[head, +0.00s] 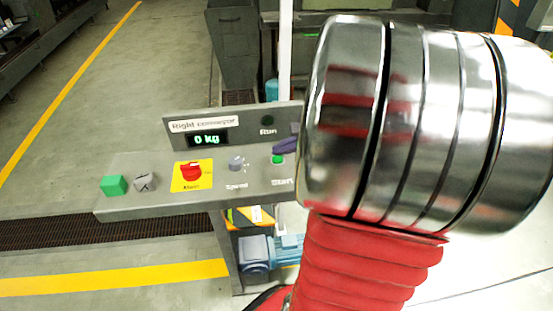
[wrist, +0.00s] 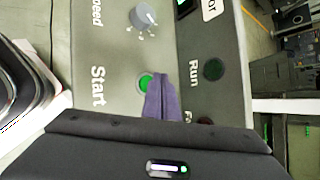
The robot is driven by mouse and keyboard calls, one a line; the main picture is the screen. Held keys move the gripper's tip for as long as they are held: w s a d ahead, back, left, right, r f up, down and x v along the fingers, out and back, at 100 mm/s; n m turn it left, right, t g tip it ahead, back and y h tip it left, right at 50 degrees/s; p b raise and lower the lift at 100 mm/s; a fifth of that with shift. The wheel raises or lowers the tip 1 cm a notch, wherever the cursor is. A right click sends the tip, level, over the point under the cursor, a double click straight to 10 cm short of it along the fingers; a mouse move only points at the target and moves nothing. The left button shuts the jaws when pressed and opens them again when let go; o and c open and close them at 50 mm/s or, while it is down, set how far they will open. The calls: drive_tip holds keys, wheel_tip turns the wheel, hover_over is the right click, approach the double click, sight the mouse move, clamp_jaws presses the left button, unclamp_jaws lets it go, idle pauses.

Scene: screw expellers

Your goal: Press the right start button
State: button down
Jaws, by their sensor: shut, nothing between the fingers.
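The control panel (head: 220,201) carries a sign reading "Right conveyor" (head: 203,124). Its green start button (head: 278,159) is at the right, above the word "Start". The button also shows in the wrist view (wrist: 144,81), partly covered by the fingertips. My gripper (head: 286,146) shows as a small purple tip right beside the button, mostly hidden behind my wrist. In the wrist view, my gripper's purple fingers (wrist: 160,98) are together and empty, their tip overlapping the button's edge. I cannot tell whether they touch it.
A speed knob (head: 236,163) and a red emergency button on a yellow plate (head: 191,173) lie left of the start button. The "Run" lamp (head: 267,120) is dark. The display (head: 207,139) reads 0 kg. A green cube (head: 115,186) sits at the panel's left end.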

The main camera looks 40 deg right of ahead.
sight(281, 161)
drive_tip(key=shift+f, duration=0.1)
drive_tip(key=shift+f, duration=0.3)
drive_tip(key=shift+f, duration=0.4)
idle(1.2)
drive_tip(key=shift+r, duration=0.85)
drive_tip(key=shift+r, duration=2.5)
drive_tip(key=shift+s+a, duration=0.1)
